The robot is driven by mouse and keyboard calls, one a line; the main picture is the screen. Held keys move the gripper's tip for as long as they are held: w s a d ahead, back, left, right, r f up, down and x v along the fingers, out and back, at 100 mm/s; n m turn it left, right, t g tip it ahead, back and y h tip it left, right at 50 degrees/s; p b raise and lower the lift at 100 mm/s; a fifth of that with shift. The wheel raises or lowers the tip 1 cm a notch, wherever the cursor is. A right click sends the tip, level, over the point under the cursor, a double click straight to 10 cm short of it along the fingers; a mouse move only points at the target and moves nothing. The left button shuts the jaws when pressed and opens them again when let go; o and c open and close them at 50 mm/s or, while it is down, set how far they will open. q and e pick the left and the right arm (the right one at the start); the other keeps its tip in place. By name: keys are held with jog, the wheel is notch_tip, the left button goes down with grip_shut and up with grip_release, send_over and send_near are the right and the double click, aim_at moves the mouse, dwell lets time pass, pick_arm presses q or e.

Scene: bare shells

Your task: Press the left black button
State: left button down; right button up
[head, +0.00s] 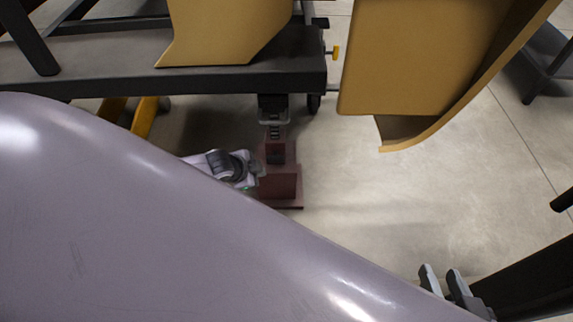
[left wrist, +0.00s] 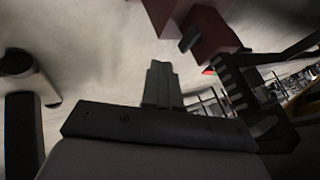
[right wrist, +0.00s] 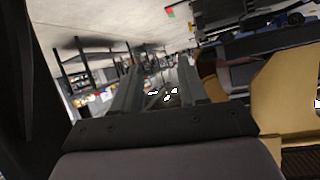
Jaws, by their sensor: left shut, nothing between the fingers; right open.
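A dark red stand (head: 284,182) is on the floor near the middle of the head view, with a dark part (head: 276,153) on its upper section. In the left wrist view the dark red body (left wrist: 212,32) shows at the top, with a short black piece (left wrist: 190,38) sticking out; I cannot tell for sure whether it is the left black button. My left gripper (head: 257,169) is beside the stand's left side, partly hidden; its fingers are together and empty in the left wrist view (left wrist: 162,82). My right gripper (head: 444,277) is open and empty at lower right, away from the stand.
A dark metal frame (head: 180,70) runs above the stand. Yellow panels (head: 415,60) hang at upper centre and right. My own pale arm link covers the lower left of the head view. The floor (head: 430,190) right of the stand is clear.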

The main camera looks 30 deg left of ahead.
aim_at(275, 156)
pick_arm(q)
jog(key=shift+w+a, duration=0.1)
jog(key=shift+f, duration=0.1)
jog(key=shift+w+a+f+b, duration=0.2)
jog(key=shift+w+f+b, duration=1.15)
jog(key=shift+w+b, duration=0.3)
jog(key=shift+w+a+f+b, duration=0.25)
jog(key=shift+w+f+b, duration=1.15)
jog(key=shift+b, duration=0.35)
jog(key=shift+w+a+f+b, duration=0.2)
jog(key=shift+w+f+b, duration=1.05)
jog(key=shift+w+b, duration=0.4)
pick_arm(e)
jog(key=shift+w+a+f+n+t+y, duration=0.2)
jog(key=shift+a+f+n+t+y, duration=0.25)
jog(key=shift+f+t+y, duration=0.5)
pick_arm(q)
jog(key=shift+r, duration=0.1)
pick_arm(e)
jog(key=shift+r, duration=0.3)
